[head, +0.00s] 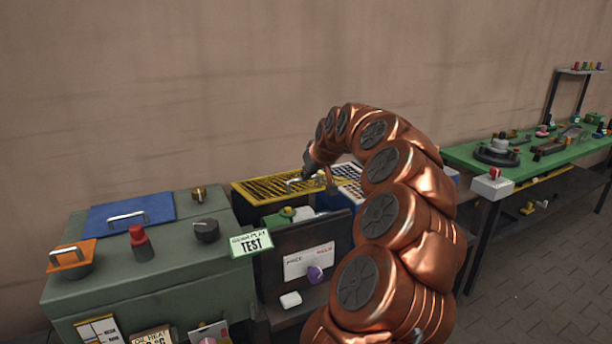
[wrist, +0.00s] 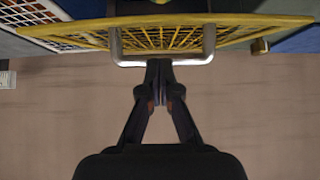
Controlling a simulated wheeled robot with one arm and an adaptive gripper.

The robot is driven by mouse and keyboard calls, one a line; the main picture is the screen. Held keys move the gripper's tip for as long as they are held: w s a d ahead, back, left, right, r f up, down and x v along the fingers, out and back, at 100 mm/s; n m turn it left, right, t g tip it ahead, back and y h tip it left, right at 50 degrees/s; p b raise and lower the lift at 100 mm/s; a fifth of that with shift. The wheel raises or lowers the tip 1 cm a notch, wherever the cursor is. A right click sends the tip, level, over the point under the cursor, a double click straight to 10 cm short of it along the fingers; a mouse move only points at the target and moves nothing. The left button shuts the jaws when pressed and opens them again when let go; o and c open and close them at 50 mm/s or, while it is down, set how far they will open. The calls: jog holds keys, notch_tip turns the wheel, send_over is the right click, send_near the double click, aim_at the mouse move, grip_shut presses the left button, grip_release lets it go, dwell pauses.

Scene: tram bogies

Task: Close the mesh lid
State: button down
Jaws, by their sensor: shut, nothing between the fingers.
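The yellow mesh lid (head: 262,190) with a metal handle (head: 296,186) is at the back of the dark box in the head view. It appears raised, with its front edge above the box's contents. In the wrist view the lid (wrist: 100,38) is seen at a low angle across the top, with its pale handle (wrist: 209,45) hanging toward me. My gripper (wrist: 163,66) is shut and empty, its fingertips at the handle's bar; I cannot tell whether they touch. In the head view my gripper (head: 320,176) is beside the lid's right end, partly hidden by my arm.
A dark box front (head: 275,275) carries a label and a purple knob (head: 316,273). A green cabinet (head: 170,270) with a blue lid (head: 130,212) stands left. A blue crate with white mesh (head: 349,172) is right of the lid. A green bench (head: 545,165) stands far right.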

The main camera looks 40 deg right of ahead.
aim_at(308, 192)
jog(key=shift+t, duration=0.5)
jog(key=f+b, duration=0.1)
jog(key=s+f+b, duration=0.1)
jog(key=f+b, duration=0.3)
jog(key=shift+s+a, duration=0.25)
jog(key=shift+a, duration=0.05)
jog(key=shift+t+h, duration=0.5)
jog(key=shift+t, duration=0.3)
jog(key=f+b, duration=0.1)
jog(key=b, duration=0.1)
jog(key=f+b, duration=0.1)
jog(key=b, duration=0.1)
jog(key=s+f+b, duration=0.1)
jog(key=f, duration=0.1)
jog(key=shift+a+b, duration=0.25)
jog(key=shift+b, duration=0.15)
jog(key=shift+r, duration=0.2)
jog(key=r+v, duration=0.1)
jog(key=v, duration=0.5)
jog(key=w+r+v, duration=0.1)
jog(key=v, duration=0.5)
jog(key=shift+d+r, duration=0.2)
jog(key=shift+r, duration=0.35)
